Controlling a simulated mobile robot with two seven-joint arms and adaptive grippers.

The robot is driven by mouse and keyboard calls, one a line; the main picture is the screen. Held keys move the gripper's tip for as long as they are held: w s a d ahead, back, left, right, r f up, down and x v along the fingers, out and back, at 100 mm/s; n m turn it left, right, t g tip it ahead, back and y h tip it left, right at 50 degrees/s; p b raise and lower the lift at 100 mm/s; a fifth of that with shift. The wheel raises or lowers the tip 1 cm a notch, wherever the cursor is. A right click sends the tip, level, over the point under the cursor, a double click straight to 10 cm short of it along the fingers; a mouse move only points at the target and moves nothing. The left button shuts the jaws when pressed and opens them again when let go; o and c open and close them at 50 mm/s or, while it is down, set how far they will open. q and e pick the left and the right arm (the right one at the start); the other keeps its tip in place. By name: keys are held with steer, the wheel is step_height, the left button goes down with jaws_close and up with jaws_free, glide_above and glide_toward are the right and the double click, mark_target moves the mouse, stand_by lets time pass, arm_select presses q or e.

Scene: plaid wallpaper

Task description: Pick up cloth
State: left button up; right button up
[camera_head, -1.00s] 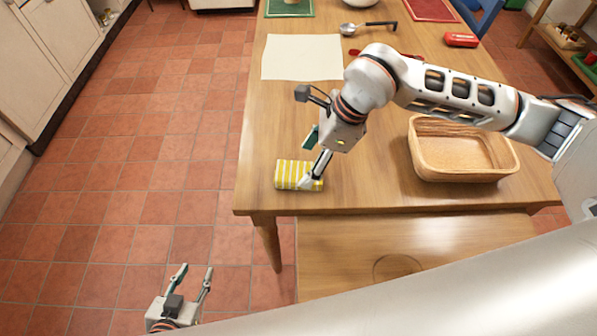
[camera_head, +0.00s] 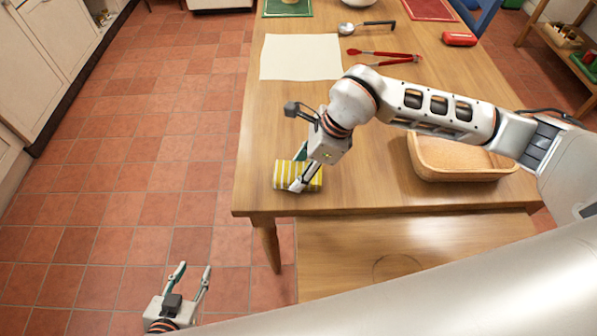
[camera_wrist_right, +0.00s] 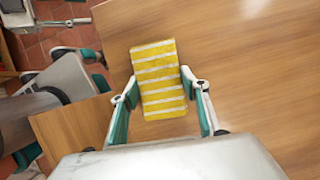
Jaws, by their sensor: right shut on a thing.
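The yellow and white striped cloth (camera_head: 312,180) lies folded on the wooden table (camera_head: 300,120), near its front left corner. My right gripper (camera_head: 298,182) is down at the cloth and shut on it. In the right wrist view the cloth (camera_wrist_right: 158,70) sits between the two fingers of the right gripper (camera_wrist_right: 158,95), with its far part reaching past the fingertips. The cloth appears to be still at table level. My left gripper (camera_head: 190,277) is open and empty, away from the table over the tiled floor.
A wooden bench (camera_head: 330,255) is at the table's front.

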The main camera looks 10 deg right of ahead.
mark_target(301, 172)
step_height(301, 172, up, 20)
steer(key=p, duration=0.1)
stand_by(0.5)
steer(key=o, duration=0.5)
steer(key=c, duration=0.4)
steer(key=shift+f, duration=0.1)
